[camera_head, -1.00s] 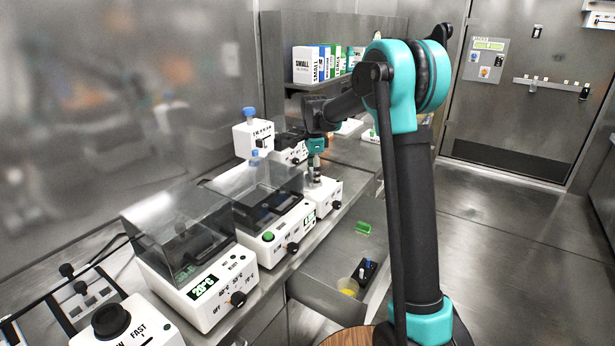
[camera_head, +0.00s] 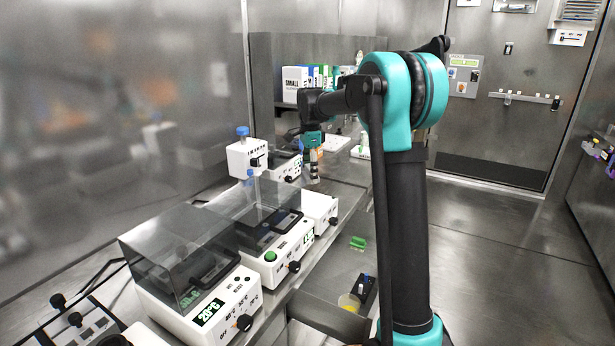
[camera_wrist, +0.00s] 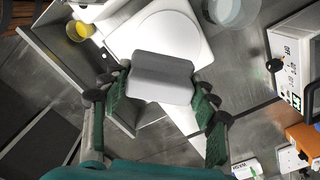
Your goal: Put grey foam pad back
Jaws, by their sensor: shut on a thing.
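The grey foam pad (camera_wrist: 160,75) is a block between the green fingers of my gripper (camera_wrist: 160,88) in the wrist view. The fingers are shut on its two ends. Below it in that view is a white device with a round white plate (camera_wrist: 158,36), and the pad covers part of the plate's lower side. I cannot tell the height between them. In the head view my gripper (camera_head: 313,172) points down over the bench, above the small white device (camera_head: 321,208). The pad is too small to make out clearly there.
An open drawer with a yellow cup (camera_head: 349,302) and a green item (camera_head: 358,243) is below the bench edge. Lidded white devices (camera_head: 205,310) line the bench. A clear beaker (camera_wrist: 232,10) and an orange object (camera_wrist: 303,137) show in the wrist view. The floor at right is clear.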

